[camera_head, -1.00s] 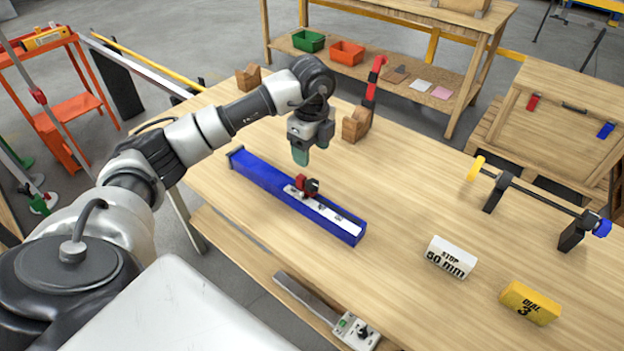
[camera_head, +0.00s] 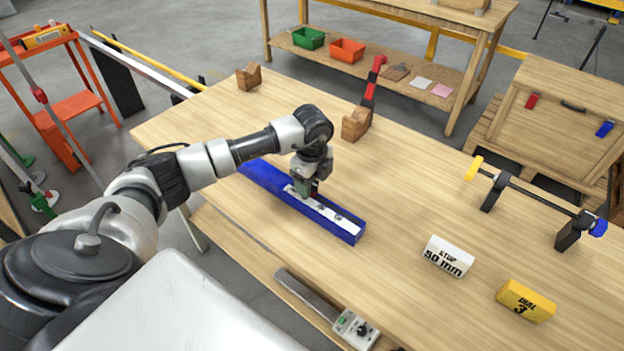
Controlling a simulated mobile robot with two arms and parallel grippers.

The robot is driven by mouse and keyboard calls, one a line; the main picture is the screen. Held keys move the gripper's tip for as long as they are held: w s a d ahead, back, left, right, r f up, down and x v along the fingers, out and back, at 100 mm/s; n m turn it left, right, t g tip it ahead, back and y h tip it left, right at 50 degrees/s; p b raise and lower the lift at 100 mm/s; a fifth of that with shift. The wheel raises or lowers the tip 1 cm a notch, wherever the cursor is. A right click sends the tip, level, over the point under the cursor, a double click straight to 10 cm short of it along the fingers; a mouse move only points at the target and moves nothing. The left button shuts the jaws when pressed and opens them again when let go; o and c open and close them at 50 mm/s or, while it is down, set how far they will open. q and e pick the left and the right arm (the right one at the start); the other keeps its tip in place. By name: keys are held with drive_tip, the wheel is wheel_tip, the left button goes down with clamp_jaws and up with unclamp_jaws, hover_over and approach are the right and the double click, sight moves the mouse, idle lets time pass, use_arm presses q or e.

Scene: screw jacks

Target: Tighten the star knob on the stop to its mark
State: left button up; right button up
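A blue rail (camera_head: 340,228) with a pale scale strip lies on the wooden table. The red stop with its dark star knob sits on the rail and is mostly hidden behind my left gripper (camera_head: 307,192). My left gripper points down at the stop from above. Its fingers are too small and covered to tell whether they are shut on the knob. The mark on the stop cannot be made out. A white block reading "STOP 50 mm" (camera_head: 448,256) stands on the table. My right gripper is not in view.
A yellow block reading "DIAL 3" (camera_head: 525,300) stands at the right front. A bar on black stands (camera_head: 530,195) is at the right. Wooden blocks (camera_head: 356,123) with a red-and-black upright stand at the back. The middle of the table is clear.

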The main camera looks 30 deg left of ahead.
use_arm(q)
drive_tip(key=c, duration=0.8)
drive_tip(key=shift+m+b, duration=0.3)
drive_tip(key=shift+m, duration=0.5)
drive_tip(key=o, duration=0.9)
drive_tip(key=shift+o, duration=0.2)
drive_tip(key=shift+r, duration=0.15)
wheel_tip(320, 180, up, 11)
drive_tip(key=b, duration=0.1)
drive_tip(key=shift+f, duration=0.2)
